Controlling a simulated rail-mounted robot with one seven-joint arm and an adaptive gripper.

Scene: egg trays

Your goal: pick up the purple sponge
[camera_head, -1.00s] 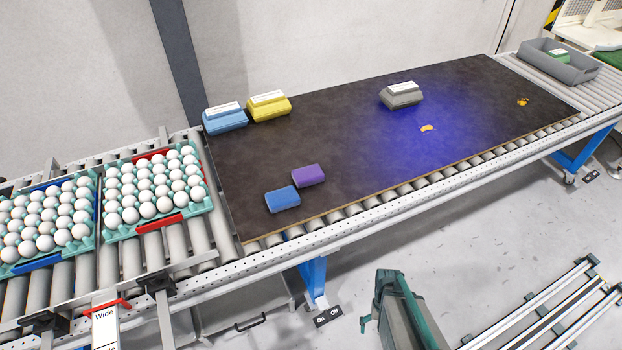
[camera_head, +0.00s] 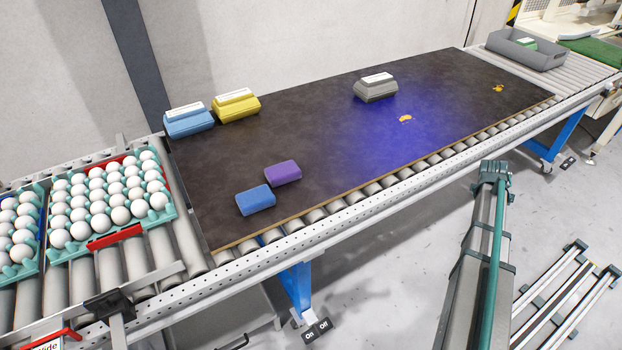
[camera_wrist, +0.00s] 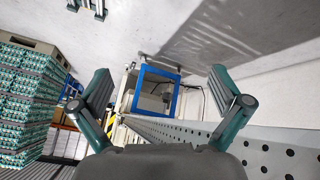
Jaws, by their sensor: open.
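The purple sponge (camera_head: 283,173) lies flat on the dark tabletop near its front left part, in the head view. A blue sponge (camera_head: 256,199) lies just in front of it and to its left. My gripper (camera_wrist: 163,92) shows in the wrist view with its two fingers spread wide, open and empty. The wrist view shows no sponge; it faces a wall, a blue frame and a perforated rail. My gripper cannot be made out in the head view, so its distance to the purple sponge cannot be told.
Blue (camera_head: 189,124) and yellow (camera_head: 237,109) cartons stand at the back left, a grey carton (camera_head: 376,91) at the back middle. Yellowish spills (camera_head: 405,119) lie on the tabletop (camera_head: 330,135). Egg trays (camera_head: 165,219) sit at left, a grey bin (camera_head: 545,57) at far right.

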